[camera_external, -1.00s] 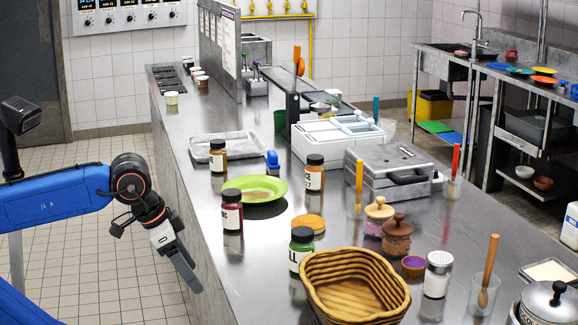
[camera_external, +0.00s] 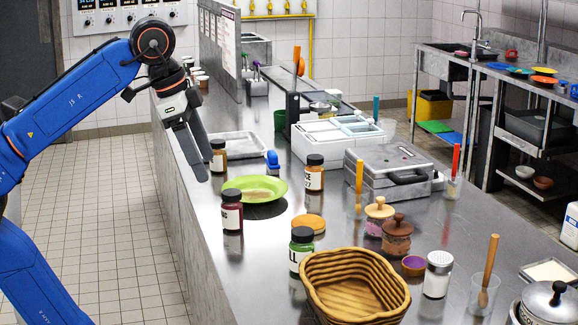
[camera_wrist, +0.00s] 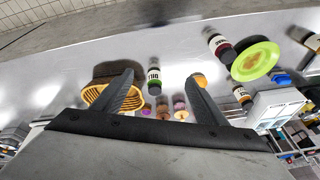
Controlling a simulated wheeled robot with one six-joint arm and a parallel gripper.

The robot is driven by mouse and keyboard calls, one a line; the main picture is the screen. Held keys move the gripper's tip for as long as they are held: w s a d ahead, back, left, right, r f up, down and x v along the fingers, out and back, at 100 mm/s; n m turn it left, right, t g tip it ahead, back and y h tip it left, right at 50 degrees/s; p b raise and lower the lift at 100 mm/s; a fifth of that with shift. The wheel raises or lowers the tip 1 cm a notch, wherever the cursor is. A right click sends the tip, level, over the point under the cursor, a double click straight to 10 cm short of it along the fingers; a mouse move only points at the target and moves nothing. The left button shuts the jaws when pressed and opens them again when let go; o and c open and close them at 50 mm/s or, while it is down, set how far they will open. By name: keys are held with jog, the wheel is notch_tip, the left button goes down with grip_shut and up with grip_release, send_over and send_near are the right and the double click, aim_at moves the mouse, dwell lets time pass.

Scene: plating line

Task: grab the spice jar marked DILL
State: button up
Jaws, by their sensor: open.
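The jar with green contents (camera_external: 301,250) and a dark lid stands upright on the steel counter, just behind the wicker basket. In the external view its label shows only a partial "LL"; in the wrist view the green jar (camera_wrist: 154,77) appears between my fingers, with its label reading like DILL. My gripper (camera_external: 197,163) is open and empty, above the counter's left edge, behind and left of the green jar and well apart from it. Both fingers (camera_wrist: 158,87) also show in the wrist view.
The wicker basket (camera_external: 312,290) is close in front of the green jar. A red jar (camera_external: 232,212), an orange jar (camera_external: 314,176) and a brown jar (camera_external: 218,156) stand nearby. A green plate (camera_external: 274,186) and wooden lid (camera_external: 309,223) lie between them. Clear counter lies left of the basket.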

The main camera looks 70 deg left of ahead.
jog(key=w+d+m+g, duration=0.1)
jog(key=w+m+g, duration=0.1)
jog(key=w+m, duration=0.55)
jog(key=m+g, duration=0.2)
jog(key=m, duration=0.5)
send_over(305, 230)
jog(key=f, duration=0.1)
jog(key=shift+m, duration=0.25)
notch_tip(305, 230, down, 18)
jog(key=shift+r, duration=0.25)
jog(key=shift+s+f, duration=0.15)
jog(key=shift+f, duration=1.15)
jog(key=shift+s+f, duration=0.15)
jog(key=shift+f, duration=1.15)
jog(key=shift+c, duration=0.4)
jog(key=c, duration=1.2)
jog(key=shift+c, duration=0.2)
jog(key=shift+r, duration=0.15)
